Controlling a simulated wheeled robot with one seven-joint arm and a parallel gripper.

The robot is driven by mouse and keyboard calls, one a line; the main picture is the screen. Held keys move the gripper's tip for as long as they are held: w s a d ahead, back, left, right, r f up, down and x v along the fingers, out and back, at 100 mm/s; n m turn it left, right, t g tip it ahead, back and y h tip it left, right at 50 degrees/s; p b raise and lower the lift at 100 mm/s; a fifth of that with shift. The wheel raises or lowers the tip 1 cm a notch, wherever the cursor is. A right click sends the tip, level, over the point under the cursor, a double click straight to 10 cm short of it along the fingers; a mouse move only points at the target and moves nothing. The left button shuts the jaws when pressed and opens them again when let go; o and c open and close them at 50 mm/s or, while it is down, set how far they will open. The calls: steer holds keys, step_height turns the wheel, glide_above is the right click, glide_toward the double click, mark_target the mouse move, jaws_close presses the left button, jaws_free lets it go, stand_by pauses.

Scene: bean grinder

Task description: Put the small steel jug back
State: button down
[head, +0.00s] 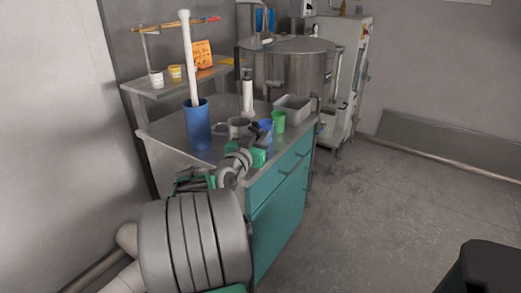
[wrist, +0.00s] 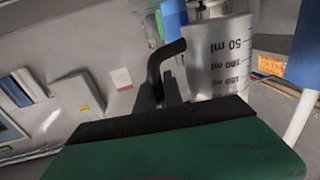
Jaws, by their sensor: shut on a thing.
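The small steel jug (wrist: 220,60) shows close up in the wrist view, with dark ml marks on its side. A bent black handle (wrist: 163,65) stands beside its wall. My gripper (wrist: 160,118), green with a black pad, is at the bottom of that view and shut, apparently on the jug's handle; the contact is partly hidden. In the head view a grey steel vessel (head: 238,127), seemingly this jug, is just beyond my wrist, above or on the bench top. I cannot tell whether its base touches the bench.
A tall blue container (head: 198,125) with a white rod stands left of the jug. A blue cup (head: 265,125), a green cup (head: 278,121) and a grey tray (head: 292,107) are to the right. A shelf (head: 160,91) with small cups is behind. The steel bench (head: 165,128) has teal drawers.

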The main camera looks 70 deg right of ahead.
steer(key=shift+w+d+f, duration=0.3)
steer(key=shift+d+f, duration=0.2)
steer(key=shift+f, duration=0.15)
steer(key=shift+f+b, duration=0.55)
steer(key=shift+f, duration=1.1)
steer(key=c, duration=1.5)
jaws_free()
steer(key=shift+o, duration=0.2)
